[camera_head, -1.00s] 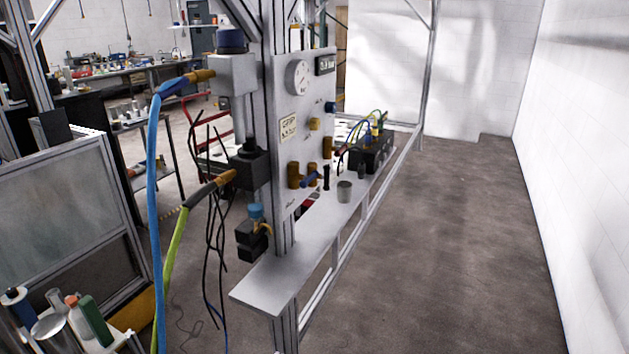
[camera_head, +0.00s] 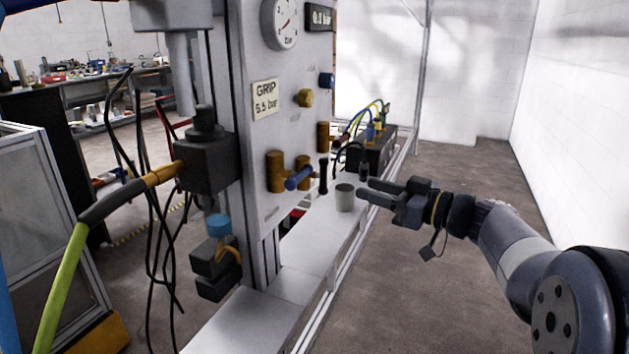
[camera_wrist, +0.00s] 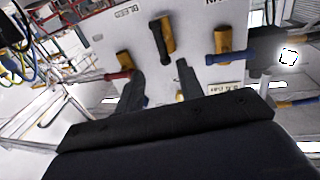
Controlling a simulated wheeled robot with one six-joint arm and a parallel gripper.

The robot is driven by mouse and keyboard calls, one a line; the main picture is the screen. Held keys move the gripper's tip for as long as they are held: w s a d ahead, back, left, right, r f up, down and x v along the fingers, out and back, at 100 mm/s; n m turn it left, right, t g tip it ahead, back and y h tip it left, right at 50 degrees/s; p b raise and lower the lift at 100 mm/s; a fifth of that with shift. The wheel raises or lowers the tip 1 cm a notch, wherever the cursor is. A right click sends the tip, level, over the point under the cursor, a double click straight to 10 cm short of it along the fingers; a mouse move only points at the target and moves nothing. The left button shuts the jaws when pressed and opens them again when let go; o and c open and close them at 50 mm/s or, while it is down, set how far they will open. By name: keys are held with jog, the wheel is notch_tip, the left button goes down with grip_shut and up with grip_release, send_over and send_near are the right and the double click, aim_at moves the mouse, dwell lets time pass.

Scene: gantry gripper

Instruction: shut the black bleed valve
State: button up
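The black bleed valve shows in the head view as a black lever (camera_head: 323,176) standing upright in front of the grey panel, beside a brass body. In the wrist view the picture is turned over, and the black lever (camera_wrist: 160,42) lies along its brass body in the middle, near a "BLEED" label (camera_wrist: 126,11). My gripper (camera_head: 364,188) is to the right of the lever in the head view, pointing at the panel. Its two fingers are apart and empty. In the wrist view my gripper (camera_wrist: 161,68) has the black lever beyond its fingertips, roughly between them, with no clear contact.
A blue-handled valve (camera_head: 298,178) is left of the black lever. The wrist view also shows a red-handled valve (camera_wrist: 118,75). A grey cup (camera_head: 345,198) stands on the ledge (camera_head: 262,312) near my fingers. The floor (camera_head: 440,270) at right is clear.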

aim_at(322, 176)
jog(key=p+x, duration=0.1)
jog(key=x, duration=0.9)
jog(key=shift+a+p, duration=0.2)
jog(key=shift+p, duration=0.1)
grip_shut()
